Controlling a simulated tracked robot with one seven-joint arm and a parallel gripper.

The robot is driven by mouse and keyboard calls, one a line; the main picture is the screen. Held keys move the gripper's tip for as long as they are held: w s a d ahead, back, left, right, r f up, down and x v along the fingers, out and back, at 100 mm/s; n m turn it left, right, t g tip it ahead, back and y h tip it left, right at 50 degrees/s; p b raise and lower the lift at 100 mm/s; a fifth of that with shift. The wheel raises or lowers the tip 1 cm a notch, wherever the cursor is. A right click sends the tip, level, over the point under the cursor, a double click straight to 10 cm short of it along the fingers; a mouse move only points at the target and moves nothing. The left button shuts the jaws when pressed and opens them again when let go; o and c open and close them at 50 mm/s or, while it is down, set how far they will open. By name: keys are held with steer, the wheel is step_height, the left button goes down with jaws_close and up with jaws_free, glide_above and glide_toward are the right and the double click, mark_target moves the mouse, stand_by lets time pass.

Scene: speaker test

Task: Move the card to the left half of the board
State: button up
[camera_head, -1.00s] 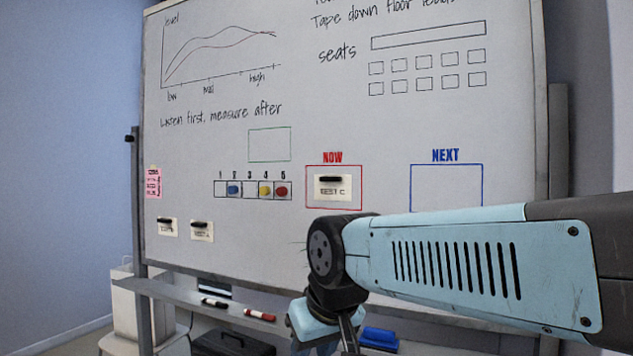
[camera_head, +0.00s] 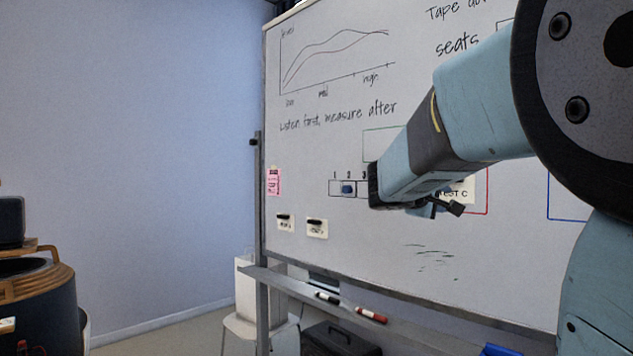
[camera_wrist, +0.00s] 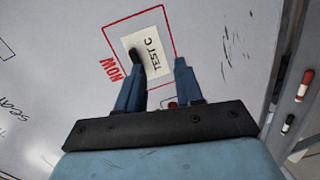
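The white card marked TEST C (camera_head: 461,189) is on the whiteboard (camera_head: 340,235), inside the red NOW box. In the head view my arm partly hides it. In the wrist view the card (camera_wrist: 157,47) lies tilted, with a black handle (camera_wrist: 137,57) on it. My gripper (camera_head: 443,208) is at the board beside this card. In the wrist view its two fingers (camera_wrist: 160,68) are apart. One fingertip overlaps the black handle; I cannot tell whether it touches. Two similar cards, a left one (camera_head: 286,225) and a right one (camera_head: 317,230), hang at the board's lower left.
A blue magnet (camera_head: 348,189) sits in the numbered strip; my arm hides part of it. A pink note (camera_head: 273,181) is at the board's left edge. Black marks (camera_head: 432,257) are below the NOW box. The tray (camera_head: 290,283) holds markers. Board around the lower-left cards is bare.

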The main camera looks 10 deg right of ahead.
mark_target(463, 191)
steer(key=w+d+r+n+t+h, duration=0.1)
steer(key=w+d+r+n, duration=0.1)
steer(key=w+d, duration=0.7)
steer(key=shift+w+r+t, duration=0.4)
steer(key=shift+w+r, duration=0.5)
steer(key=shift+w, duration=0.35)
jaws_close()
stand_by(0.5)
